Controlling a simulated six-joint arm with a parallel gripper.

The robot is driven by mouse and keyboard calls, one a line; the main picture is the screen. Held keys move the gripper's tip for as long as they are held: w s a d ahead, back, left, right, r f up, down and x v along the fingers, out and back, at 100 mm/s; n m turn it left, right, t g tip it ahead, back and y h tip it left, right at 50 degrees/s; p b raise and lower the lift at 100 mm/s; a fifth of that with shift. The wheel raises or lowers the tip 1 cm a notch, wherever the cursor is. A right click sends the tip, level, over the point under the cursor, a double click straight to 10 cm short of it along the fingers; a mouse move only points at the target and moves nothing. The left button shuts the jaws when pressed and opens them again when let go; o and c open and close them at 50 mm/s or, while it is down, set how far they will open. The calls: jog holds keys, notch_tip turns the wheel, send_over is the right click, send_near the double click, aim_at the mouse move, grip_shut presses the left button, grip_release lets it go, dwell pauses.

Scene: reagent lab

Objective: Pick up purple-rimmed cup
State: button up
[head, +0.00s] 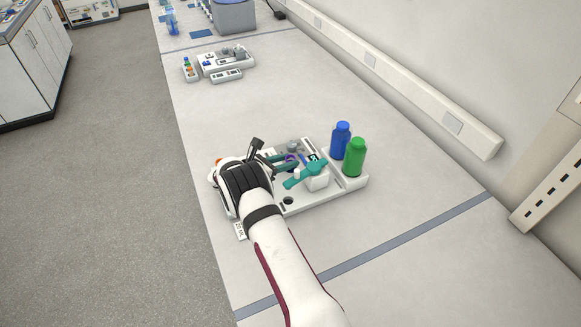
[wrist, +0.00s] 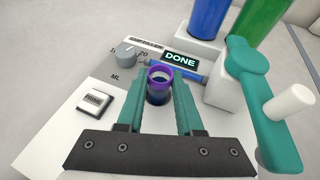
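The purple-rimmed cup (wrist: 159,76) stands upright on the white and grey machine, in front of its lit "DONE" display (wrist: 182,61). Its lower body looks dark. My gripper (wrist: 161,84) has two teal fingers, one on each side of the cup. They look open, and I cannot tell whether either touches it. In the head view the cup's purple rim (head: 291,157) shows in part at the fingertips of my gripper (head: 284,160); my arm and hand hide much of the machine's left side.
A teal swing arm with a white end (wrist: 290,103) stands close right of my gripper. A blue bottle (head: 341,140) and a green bottle (head: 355,157) stand on the machine's right side. A grey knob (wrist: 124,53) is left of the cup.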

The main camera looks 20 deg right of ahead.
grip_shut()
jog(key=shift+r, duration=0.1)
